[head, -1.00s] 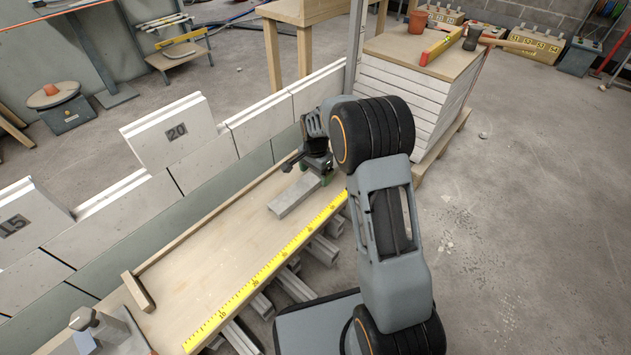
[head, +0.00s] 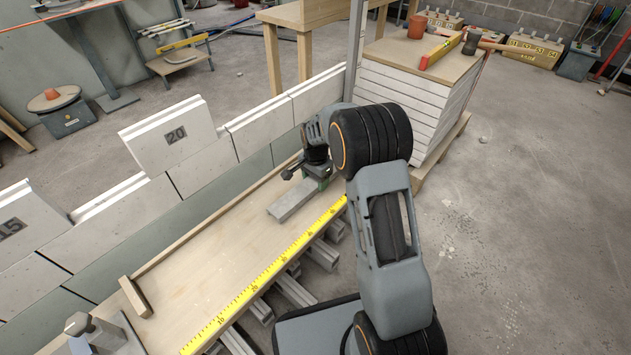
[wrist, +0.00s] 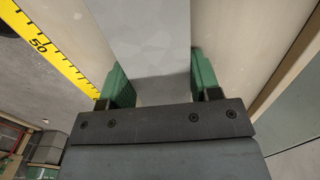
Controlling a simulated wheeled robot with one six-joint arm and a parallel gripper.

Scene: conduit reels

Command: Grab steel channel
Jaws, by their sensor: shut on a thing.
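The steel channel (head: 292,199) is a short grey length above the wooden bench top (head: 215,268), near its far end. My gripper (head: 322,176) is at the channel's far end in the head view, partly hidden by my arm. In the wrist view the green fingers of my gripper (wrist: 158,85) stand on either side of the grey channel (wrist: 152,35) and are shut on it. Whether the channel touches the bench top is hard to tell.
A yellow measuring tape (head: 265,277) runs along the bench's front edge. Several grey channel lengths (head: 294,290) stick out below it. White numbered panels (head: 170,138) stand behind the bench. A small wooden block (head: 136,297) lies at the near end. A stack of white boards (head: 403,95) stands beyond.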

